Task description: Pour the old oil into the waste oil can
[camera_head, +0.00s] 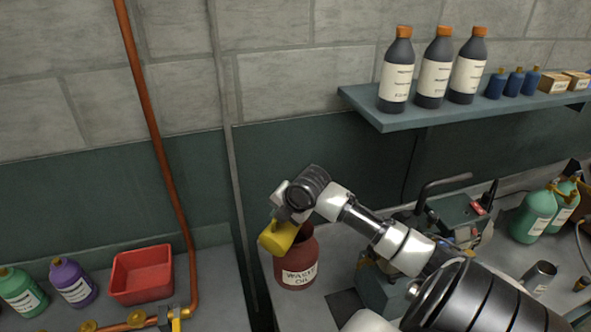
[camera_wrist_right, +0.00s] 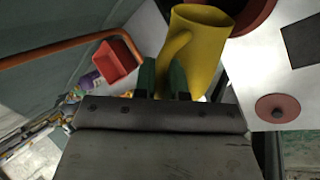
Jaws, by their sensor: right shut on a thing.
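The yellow jug (camera_head: 278,238) is held at its handle by my right gripper (camera_head: 284,213), in front of and above the waste oil can's left side. It looks tilted in the head view; its contents and any oil stream are not visible. The jug (camera_wrist_right: 205,50) also fills the top middle of the right wrist view, with the gripper's dark fingers (camera_wrist_right: 163,80) at its handle. The dark red waste oil can (camera_head: 298,268) stands on the bench, its label readable and its mouth partly hidden. Its rim (camera_wrist_right: 252,14) shows behind the jug in the wrist view. My left gripper is not in view.
A red lid (camera_wrist_right: 277,108) lies on the bench beside the can. A red bin (camera_head: 142,275) and bottles stand at left, near a copper pipe (camera_head: 158,130). A shelf (camera_head: 400,119) with bottles is at upper right. A vise-like machine (camera_head: 385,285) stands right of the can.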

